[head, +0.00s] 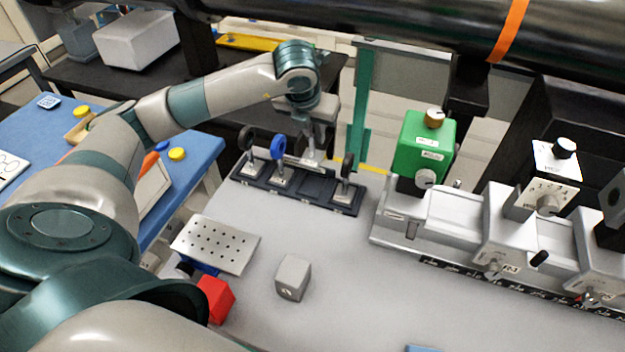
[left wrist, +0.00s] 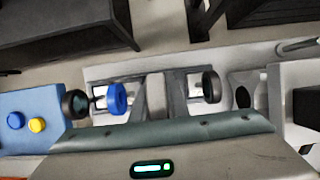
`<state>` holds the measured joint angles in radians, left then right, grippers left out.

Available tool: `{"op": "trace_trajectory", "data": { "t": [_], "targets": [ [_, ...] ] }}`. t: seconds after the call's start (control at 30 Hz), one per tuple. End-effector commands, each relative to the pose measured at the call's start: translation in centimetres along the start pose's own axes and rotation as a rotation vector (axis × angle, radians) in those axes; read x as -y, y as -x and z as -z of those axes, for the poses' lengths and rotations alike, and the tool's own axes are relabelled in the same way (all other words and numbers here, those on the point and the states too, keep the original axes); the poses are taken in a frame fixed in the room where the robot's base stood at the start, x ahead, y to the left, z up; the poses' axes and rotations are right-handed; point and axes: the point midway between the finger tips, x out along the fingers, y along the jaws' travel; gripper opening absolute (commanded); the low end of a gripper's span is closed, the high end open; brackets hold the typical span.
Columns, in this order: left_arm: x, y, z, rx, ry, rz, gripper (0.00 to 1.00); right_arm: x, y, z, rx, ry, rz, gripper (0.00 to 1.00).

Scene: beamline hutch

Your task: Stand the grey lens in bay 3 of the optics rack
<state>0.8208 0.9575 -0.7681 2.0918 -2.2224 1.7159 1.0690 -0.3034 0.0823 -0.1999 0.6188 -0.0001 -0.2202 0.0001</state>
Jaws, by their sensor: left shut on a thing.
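The dark optics rack (head: 325,199) lies along the far edge of the grey table. From left to right it holds a black-ringed lens (head: 246,138), a blue-ringed lens (head: 278,147), a third bay under my gripper and another black-ringed lens (head: 347,166). My left gripper (head: 312,152) points down at that third bay, shut on a light grey piece, apparently the grey lens. The fingers hide most of it, and I cannot tell whether its foot touches the bay. The left wrist view shows the blue lens (left wrist: 117,98) and right black lens (left wrist: 211,87). My right gripper is out of view.
A green box (head: 423,143) and a pale rail with mounts (head: 450,212) stand right of the rack. A perforated plate (head: 215,245), red block (head: 215,298) and grey block (head: 292,278) lie nearer. A black pipe (head: 370,28) crosses overhead. The middle right tabletop is clear.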

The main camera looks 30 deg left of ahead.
Motion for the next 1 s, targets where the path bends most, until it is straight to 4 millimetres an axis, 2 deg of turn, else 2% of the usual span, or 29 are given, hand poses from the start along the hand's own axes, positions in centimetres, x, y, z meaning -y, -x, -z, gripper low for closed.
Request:
{"op": "trace_trajectory", "data": {
  "t": [0.27,0.37,0.7,1.0],
  "targets": [
    [0.0,-0.1,0.1,0.000,0.000,0.000,0.00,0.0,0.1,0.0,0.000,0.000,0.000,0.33],
    [0.0,-0.8,0.4,-0.003,0.001,0.000,0.00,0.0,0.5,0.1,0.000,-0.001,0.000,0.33],
    [0.0,-5.1,2.2,-0.002,0.000,0.000,0.00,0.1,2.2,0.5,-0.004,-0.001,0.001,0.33],
    [0.0,-5.8,2.3,0.002,0.001,0.000,0.00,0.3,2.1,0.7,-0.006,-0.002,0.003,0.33]
  ]
}}
